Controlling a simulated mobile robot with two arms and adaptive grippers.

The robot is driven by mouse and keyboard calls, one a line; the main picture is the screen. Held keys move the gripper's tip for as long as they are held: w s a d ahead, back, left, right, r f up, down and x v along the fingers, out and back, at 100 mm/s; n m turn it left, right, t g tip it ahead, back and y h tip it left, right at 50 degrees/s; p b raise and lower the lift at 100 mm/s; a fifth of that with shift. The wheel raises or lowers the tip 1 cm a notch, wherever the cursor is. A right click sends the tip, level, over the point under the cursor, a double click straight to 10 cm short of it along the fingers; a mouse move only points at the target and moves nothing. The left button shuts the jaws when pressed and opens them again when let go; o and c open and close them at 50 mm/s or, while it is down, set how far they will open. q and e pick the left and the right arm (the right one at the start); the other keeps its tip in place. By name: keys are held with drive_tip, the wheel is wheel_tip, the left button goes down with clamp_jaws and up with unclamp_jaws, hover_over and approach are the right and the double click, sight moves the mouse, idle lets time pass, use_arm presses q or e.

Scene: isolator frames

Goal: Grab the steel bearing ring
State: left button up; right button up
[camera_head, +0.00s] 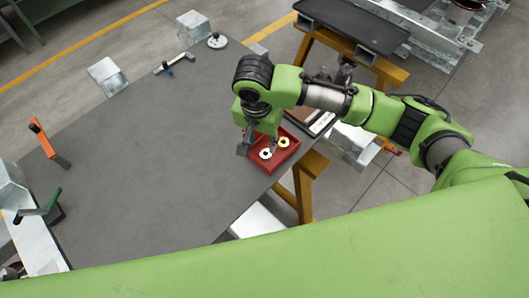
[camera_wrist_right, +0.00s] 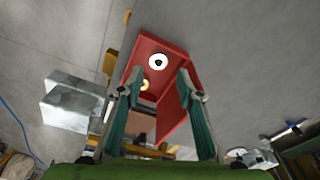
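The steel bearing ring (camera_head: 265,154) lies flat in a red tray (camera_head: 273,172) near the table's right edge. In the right wrist view the pale ring (camera_wrist_right: 158,61) with a dark hole lies toward the far end of the tray (camera_wrist_right: 178,51). A brass-coloured ring (camera_head: 284,142) lies beside it in the tray and shows in the wrist view (camera_wrist_right: 145,85), nearer to me. My right gripper (camera_head: 258,148) is over the tray. In the wrist view its two fingers (camera_wrist_right: 159,77) are spread with nothing between them, apart from both rings. My left gripper is not in view.
The grey table (camera_head: 150,150) is mostly bare. An orange-handled clamp (camera_head: 48,143) and a green-handled clamp (camera_head: 45,207) sit at its left edge. Metal blocks (camera_head: 106,75) and a small round fixture (camera_head: 217,41) are along the far edge. A wooden trestle (camera_head: 304,180) stands at right.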

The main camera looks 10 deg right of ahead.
sight(265, 153)
wheel_tip(265, 153, down, 3)
drive_tip(key=shift+w+d+f, duration=0.1)
drive_tip(key=shift+w+d, duration=0.05)
drive_tip(key=shift+w+d+f+p, duration=0.15)
drive_tip(key=shift+w+f+p, duration=0.05)
drive_tip(key=shift+f, duration=0.65)
drive_tip(key=shift+w+d+f+p, duration=0.15)
drive_tip(key=shift+d+f, duration=0.05)
drive_tip(key=shift+f, duration=0.6)
drive_tip(key=shift+w+d+f+p, duration=0.15)
drive_tip(key=shift+w+f+p, duration=0.05)
drive_tip(key=shift+f, duration=0.65)
drive_tip(key=c, duration=0.9)
